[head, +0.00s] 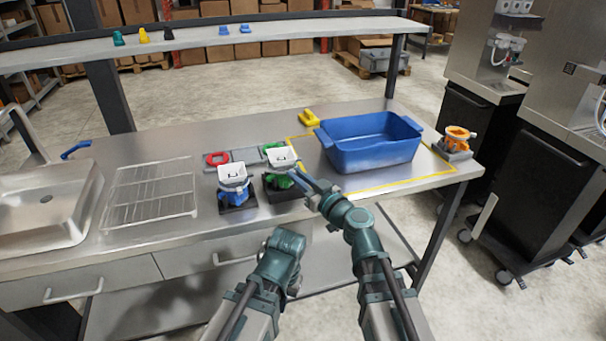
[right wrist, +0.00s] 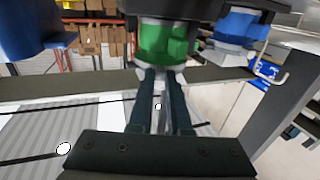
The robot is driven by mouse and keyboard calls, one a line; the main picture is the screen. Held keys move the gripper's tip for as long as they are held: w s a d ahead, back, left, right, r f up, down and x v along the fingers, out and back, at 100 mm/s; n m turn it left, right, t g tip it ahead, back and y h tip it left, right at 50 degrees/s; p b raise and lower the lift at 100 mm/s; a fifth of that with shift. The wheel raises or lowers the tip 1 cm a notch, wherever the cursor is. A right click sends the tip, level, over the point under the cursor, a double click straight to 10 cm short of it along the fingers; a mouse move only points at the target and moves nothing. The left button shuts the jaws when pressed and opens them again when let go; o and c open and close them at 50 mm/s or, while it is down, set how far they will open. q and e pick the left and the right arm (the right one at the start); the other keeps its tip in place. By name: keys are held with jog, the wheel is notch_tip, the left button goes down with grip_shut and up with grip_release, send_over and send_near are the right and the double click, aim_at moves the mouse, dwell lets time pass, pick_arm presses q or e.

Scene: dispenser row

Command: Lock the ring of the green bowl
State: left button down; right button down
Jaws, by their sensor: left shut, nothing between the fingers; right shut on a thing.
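The green bowl (head: 279,182) stands upright on a dark square base, with a pale grey square top (head: 281,158). My right gripper (head: 300,176) is at the right side of the bowl, shut on its ring. In the right wrist view the green body (right wrist: 165,42) appears upside down, and my right fingers (right wrist: 160,76) reach a pale part at its edge; the exact hold is partly hidden. My left gripper (head: 293,284) is shut and empty, low in front of the table's edge, mostly hidden by its own wrist.
A similar blue unit (head: 234,193) stands close left of the green bowl. A large blue bin (head: 368,153) is to the right, inside a yellow outline. An orange unit (head: 458,140) stands at the right corner. A wire rack (head: 150,195) and sink (head: 40,215) are left.

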jog(key=shift+s+a+m+t+h, duration=0.2)
jog(key=shift+a+m+t+h, duration=0.1)
jog(key=shift+m+t+h, duration=0.25)
jog(key=shift+s+a+m+t+h, duration=0.15)
jog(key=shift+a+m+t+h, duration=0.25)
jog(key=shift+h, duration=0.35)
jog(key=shift+d, duration=0.1)
jog(key=c, duration=0.8)
grip_release()
jog(key=shift+c, duration=0.2)
